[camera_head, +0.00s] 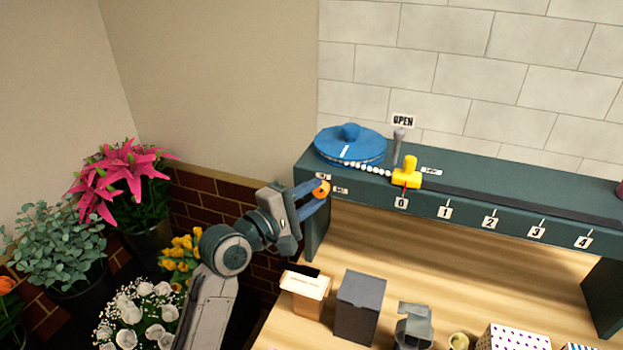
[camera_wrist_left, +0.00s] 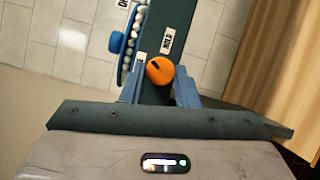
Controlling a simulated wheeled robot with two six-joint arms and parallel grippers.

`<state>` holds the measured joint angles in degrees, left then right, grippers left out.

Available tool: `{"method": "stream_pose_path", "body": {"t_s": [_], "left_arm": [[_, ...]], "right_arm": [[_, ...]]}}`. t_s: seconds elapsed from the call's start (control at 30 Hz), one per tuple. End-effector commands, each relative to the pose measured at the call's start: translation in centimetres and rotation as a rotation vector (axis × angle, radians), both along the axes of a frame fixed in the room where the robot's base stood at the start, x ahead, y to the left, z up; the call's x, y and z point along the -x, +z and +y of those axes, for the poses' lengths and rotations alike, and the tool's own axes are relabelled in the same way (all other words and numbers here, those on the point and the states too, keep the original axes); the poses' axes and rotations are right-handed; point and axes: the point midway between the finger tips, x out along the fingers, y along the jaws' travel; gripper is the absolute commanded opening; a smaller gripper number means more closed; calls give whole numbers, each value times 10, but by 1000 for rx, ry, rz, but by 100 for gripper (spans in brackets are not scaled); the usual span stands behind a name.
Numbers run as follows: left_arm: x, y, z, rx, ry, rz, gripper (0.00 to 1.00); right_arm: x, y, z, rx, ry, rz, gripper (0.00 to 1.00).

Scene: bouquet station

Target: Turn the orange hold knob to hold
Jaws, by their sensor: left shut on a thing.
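The orange hold knob (camera_head: 321,188) sits on the front face of the dark green shelf (camera_head: 470,214), near its left end. My left gripper (camera_head: 313,192) is shut on the knob, its blue fingers on either side. In the left wrist view the knob (camera_wrist_left: 161,70) shows between the fingertips (camera_wrist_left: 158,86). A dark line on its face points up-left in that view, toward a small, partly hidden label (camera_wrist_left: 139,64). The HOLD label (camera_wrist_left: 167,40) lies above the knob there. My right gripper is not in view.
On the shelf are a blue disc (camera_head: 350,143) with white beads, a yellow slider (camera_head: 407,173) at 0 and an OPEN sign (camera_head: 402,121). Boxes, including a dark one (camera_head: 360,306), stand on the wooden table below. Potted flowers (camera_head: 125,185) stand at left.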

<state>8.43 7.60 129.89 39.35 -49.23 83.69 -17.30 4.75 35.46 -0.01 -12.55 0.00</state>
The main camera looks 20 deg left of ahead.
Motion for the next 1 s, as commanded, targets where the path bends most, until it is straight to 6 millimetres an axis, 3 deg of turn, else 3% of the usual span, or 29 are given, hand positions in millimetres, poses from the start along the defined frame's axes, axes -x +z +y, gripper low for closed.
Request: {"method": "stream_pose_path", "body": {"t_s": [0.03, 0.6, 1.0], "left_arm": [[0, 7, 0, -44, -1, 5, 5], [1, 10, -2, -580, -3, -12, 5], [0, 8, -4, -879, -2, -26, 5]], "right_arm": [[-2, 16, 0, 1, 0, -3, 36], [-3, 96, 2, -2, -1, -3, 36], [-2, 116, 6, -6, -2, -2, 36]]}}
